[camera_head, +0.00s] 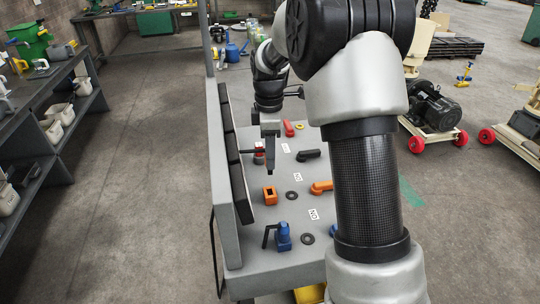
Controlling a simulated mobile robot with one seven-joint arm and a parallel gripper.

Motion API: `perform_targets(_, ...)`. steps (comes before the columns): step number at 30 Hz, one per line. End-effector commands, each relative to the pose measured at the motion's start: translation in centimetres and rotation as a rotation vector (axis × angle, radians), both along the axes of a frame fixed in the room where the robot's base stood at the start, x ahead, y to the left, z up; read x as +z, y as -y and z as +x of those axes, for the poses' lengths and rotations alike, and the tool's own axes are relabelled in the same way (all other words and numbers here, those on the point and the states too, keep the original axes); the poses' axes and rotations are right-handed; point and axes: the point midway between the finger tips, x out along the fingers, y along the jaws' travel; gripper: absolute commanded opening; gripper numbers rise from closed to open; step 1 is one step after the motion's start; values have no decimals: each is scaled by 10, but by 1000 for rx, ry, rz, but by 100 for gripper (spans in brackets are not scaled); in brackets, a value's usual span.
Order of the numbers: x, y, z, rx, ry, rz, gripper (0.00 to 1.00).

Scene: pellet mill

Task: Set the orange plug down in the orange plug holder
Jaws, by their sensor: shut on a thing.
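My gripper (270,165) points down over the grey bench, a little behind and above the orange plug holder (270,193). This holder is a small orange block with a dark square opening, and it looks empty. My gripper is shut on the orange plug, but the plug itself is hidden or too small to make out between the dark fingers. The gripper and the holder look apart.
A blue plug (283,237) with a black lever stands in front. An orange lever (321,187), a black lever (308,154) and a red lever (289,128) lie to the right. A red-topped fitting (259,147) is behind. An upright panel (235,150) edges the left.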

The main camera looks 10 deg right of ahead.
Motion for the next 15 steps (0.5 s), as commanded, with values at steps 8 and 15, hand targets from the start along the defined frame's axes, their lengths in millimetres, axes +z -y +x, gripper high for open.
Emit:
perform_targets(8, 3, 3, 14, 177, 14, 10, 0)
perform_targets(15, 3, 3, 14, 175, 14, 10, 0)
